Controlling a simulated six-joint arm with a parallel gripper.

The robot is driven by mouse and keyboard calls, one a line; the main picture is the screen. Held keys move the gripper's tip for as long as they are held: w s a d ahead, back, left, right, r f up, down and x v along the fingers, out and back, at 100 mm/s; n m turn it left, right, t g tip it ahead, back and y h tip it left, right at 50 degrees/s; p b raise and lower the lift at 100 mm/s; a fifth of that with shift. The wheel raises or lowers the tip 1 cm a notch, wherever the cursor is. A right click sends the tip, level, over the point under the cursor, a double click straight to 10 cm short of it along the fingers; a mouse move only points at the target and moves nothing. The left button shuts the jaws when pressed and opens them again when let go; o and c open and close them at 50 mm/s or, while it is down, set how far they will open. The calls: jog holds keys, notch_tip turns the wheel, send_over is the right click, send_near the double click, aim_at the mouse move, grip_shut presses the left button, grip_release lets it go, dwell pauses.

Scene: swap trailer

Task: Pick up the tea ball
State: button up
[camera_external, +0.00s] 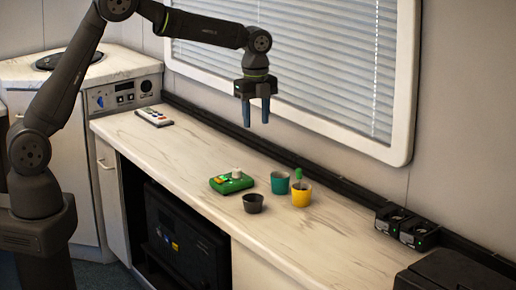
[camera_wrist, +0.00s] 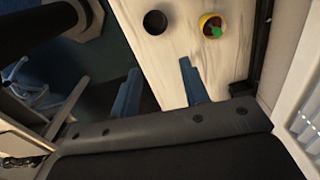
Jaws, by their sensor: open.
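A yellow cup (camera_external: 301,196) stands on the counter, with a green-topped item (camera_external: 298,175) sticking up out of it. This may be the tea ball; its lower part is hidden in the cup. In the wrist view the yellow cup (camera_wrist: 205,20) shows at the top, with the green item (camera_wrist: 216,32) inside it. My gripper (camera_external: 257,122) hangs above the counter with its fingers pointing down, open and empty, up and to the left of the cups. In the wrist view its two blue fingers (camera_wrist: 159,66) are spread apart below the cups.
A dark cup (camera_external: 254,204) and a teal cup (camera_external: 280,183) stand near the yellow cup. The window wall borders the counter (camera_external: 195,150), whose left half is mostly clear.

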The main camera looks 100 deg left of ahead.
jog(key=w+a+m+t, duration=0.1)
jog(key=w+a+m, duration=0.4)
jog(key=w+m, duration=0.35)
send_near(299, 172)
notch_tip(299, 172, down, 5)
jog(key=f, duration=0.3)
jog(key=a+f, duration=0.1)
jog(key=f, duration=0.1)
jog(key=shift+w+f, duration=0.15)
jog(key=shift+w, duration=0.25)
grip_shut()
